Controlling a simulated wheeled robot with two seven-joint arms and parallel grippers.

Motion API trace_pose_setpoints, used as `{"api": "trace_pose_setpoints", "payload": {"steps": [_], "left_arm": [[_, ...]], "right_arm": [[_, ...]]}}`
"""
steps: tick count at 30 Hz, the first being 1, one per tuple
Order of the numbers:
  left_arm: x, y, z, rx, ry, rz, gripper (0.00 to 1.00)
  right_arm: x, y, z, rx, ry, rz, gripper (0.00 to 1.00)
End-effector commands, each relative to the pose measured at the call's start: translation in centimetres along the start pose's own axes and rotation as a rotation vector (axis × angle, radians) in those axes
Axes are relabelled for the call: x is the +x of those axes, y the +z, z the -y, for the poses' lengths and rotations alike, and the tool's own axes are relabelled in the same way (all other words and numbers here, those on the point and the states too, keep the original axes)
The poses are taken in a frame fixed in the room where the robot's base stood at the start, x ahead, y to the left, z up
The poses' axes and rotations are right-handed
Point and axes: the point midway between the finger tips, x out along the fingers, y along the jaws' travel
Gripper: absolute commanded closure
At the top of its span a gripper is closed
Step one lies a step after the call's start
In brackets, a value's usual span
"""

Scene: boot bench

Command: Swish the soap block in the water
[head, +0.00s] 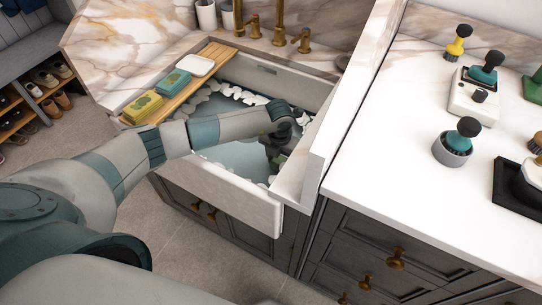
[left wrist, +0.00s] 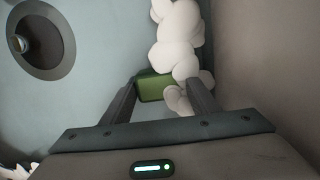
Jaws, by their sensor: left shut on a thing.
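The soap block is green and shows in the left wrist view (left wrist: 152,88) between my left gripper's fingers (left wrist: 164,86). My left gripper is shut on it. In the head view my left arm reaches over the front of the sink (head: 240,200), and the left gripper (head: 279,151) points down inside the basin near its right wall. A green bit of the soap block (head: 278,161) shows below the gripper. The water (head: 237,158) in the basin is bluish, with white foam (head: 237,93) along its edges. Foam touches or overlaps the block in the wrist view. My right gripper is out of view.
A wooden board (head: 215,52) spans the basin's left side, holding a yellow block (head: 142,107), a teal block (head: 174,80) and a white dish (head: 199,66). Brass taps (head: 280,37) stand behind. A round drain (left wrist: 40,40) lies below. Several brushes occupy the right counter (head: 385,150).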

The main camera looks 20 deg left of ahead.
Motion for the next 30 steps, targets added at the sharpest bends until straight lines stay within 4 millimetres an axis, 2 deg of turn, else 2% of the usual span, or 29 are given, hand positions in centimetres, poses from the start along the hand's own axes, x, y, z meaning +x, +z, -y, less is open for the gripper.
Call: {"api": "trace_pose_setpoints", "payload": {"steps": [10, 14, 17, 30], "left_arm": [[0.0, 0.0, 0.3, -0.001, 0.001, 0.001, 0.71], [0.0, 0.0, -0.1, -0.002, 0.001, 0.000, 0.71], [0.1, -0.1, -1.2, -0.002, 0.002, 0.000, 0.71], [0.1, -0.4, -8.3, -0.003, 0.002, 0.000, 0.71]], "right_arm": [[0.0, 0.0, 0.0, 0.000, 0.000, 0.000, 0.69], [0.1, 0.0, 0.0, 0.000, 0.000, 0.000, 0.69], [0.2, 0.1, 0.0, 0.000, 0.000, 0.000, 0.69], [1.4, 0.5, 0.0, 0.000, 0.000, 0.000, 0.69]]}}
